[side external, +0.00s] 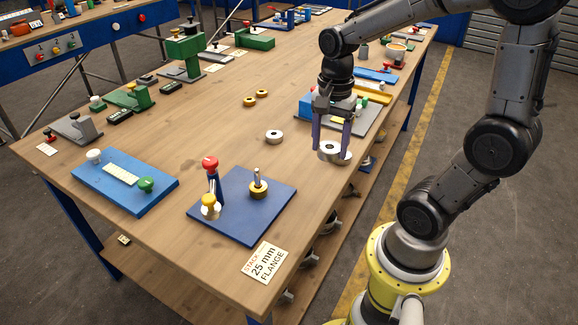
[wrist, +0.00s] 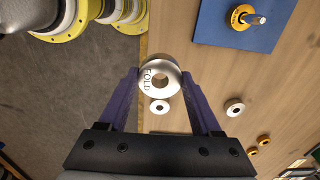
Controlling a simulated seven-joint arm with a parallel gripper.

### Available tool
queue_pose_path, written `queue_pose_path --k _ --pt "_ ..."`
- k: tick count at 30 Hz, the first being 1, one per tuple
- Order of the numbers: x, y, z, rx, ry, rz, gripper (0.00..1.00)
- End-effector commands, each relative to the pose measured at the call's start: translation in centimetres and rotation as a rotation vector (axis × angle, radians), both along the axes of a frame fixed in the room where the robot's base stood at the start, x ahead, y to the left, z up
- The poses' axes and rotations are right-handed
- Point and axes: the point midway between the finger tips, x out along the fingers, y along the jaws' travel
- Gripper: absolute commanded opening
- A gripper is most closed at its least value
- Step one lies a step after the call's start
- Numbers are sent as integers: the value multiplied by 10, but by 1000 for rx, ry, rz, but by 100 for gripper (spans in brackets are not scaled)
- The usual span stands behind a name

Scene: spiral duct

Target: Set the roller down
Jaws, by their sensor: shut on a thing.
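The roller (side external: 329,149) is a silver ring with a central hole and dark lettering on its face. It also shows in the wrist view (wrist: 160,75), flat face toward the camera. My gripper (side external: 331,148) is shut on it, with the two purple fingers on opposite sides of its rim; the fingertips also show in the wrist view (wrist: 161,76). The roller is near the right edge of the wooden table (side external: 230,110). I cannot tell exactly how high it is above the wood.
A blue plate (side external: 233,228) carries a post with a brass ring (side external: 258,190) and a red-knobbed part. A silver ring (side external: 274,137) and two brass rings (side external: 256,97) lie on the wood. A smaller-looking silver ring (wrist: 160,106) lies near the roller. Bare wood lies left of my gripper.

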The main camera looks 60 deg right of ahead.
Motion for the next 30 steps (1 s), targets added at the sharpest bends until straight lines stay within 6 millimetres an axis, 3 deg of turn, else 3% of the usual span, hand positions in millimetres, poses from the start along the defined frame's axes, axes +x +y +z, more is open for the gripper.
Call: queue_pose_path --k 5,15,21,30 --pt "17 -11 -6 1 3 -20 21" --pt "88 -37 -40 1 2 -20 21" --pt "113 -46 -75 0 1 -20 21" --pt "130 -53 -96 0 0 -19 21"
